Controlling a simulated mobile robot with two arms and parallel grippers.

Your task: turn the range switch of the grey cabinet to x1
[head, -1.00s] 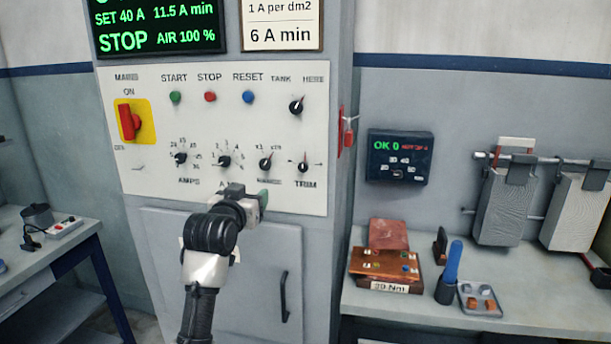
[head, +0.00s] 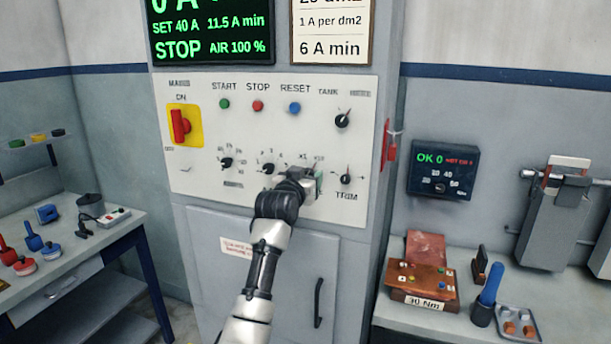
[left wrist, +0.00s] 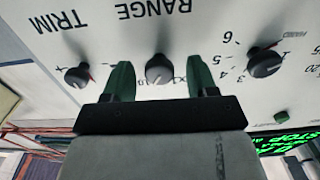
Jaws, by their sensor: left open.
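The grey cabinet (head: 212,265) stands in the middle of the head view, with a white control panel (head: 215,198) on its front. My left gripper (head: 308,178) is at the panel's lower right and hides the range switch in the head view. In the left wrist view, which is upside down, the range switch is a small dark-grey knob (left wrist: 160,69) under the word RANGE. The left gripper (left wrist: 160,82) is open, with one green finger on each side of the knob. Small gaps show between fingers and knob. I cannot tell clearly where its pointer stands. My right gripper is not in view.
The TRIM knob (head: 345,178) sits close to the right of the gripper, and an amps knob (left wrist: 264,62) shows on its other side. A red mains switch (head: 180,125) is at the panel's upper left. Benches (head: 405,312) stand on both sides.

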